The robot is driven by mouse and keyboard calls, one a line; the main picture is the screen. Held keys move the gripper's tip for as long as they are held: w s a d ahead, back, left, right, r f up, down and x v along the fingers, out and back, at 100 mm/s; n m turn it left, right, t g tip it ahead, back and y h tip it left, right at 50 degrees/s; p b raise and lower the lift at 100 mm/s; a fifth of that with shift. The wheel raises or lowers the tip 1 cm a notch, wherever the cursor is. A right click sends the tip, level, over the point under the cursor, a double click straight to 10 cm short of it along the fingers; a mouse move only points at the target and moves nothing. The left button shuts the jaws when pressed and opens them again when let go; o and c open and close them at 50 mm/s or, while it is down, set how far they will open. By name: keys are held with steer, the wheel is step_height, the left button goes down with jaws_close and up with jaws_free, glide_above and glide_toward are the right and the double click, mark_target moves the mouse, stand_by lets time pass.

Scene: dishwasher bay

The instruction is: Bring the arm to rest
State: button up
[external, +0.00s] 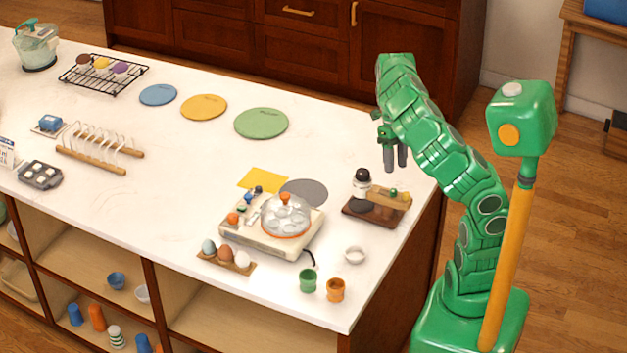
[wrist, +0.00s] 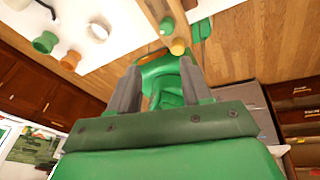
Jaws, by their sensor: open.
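My green arm rises from its base at the right of the external view and bends over toward the counter's right end. My gripper (external: 395,158) hangs with its grey fingers pointing down, above the counter edge near the brown stand. The wrist view shows the two grey fingers of my gripper (wrist: 160,90) apart, with nothing between them. Beyond them are green parts of my own arm and base. The gripper touches nothing that I can see.
The counter's middle is clear.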

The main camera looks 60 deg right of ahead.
steer(key=w+a+r+n+t+y, duration=0.1)
steer(key=w+a+r+n+t, duration=0.1)
steer(key=a+n, duration=1.2)
steer(key=w+a+r+n+t+y, duration=0.25)
steer(key=a+n, duration=0.35)
steer(key=n, duration=1.5)
steer(key=s+d+f+n+g+h, duration=0.1)
steer(key=s+f+n+g+h, duration=0.1)
steer(key=s, duration=0.7)
steer(key=s+d+f+n+g+h, duration=0.2)
steer(key=s+f+n+h, duration=0.1)
steer(key=s, duration=0.7)
step_height(320, 180, down, 3)
steer(key=shift+s+r+h, duration=0.15)
steer(key=shift+s+h, duration=0.05)
steer(key=shift+h, duration=0.45)
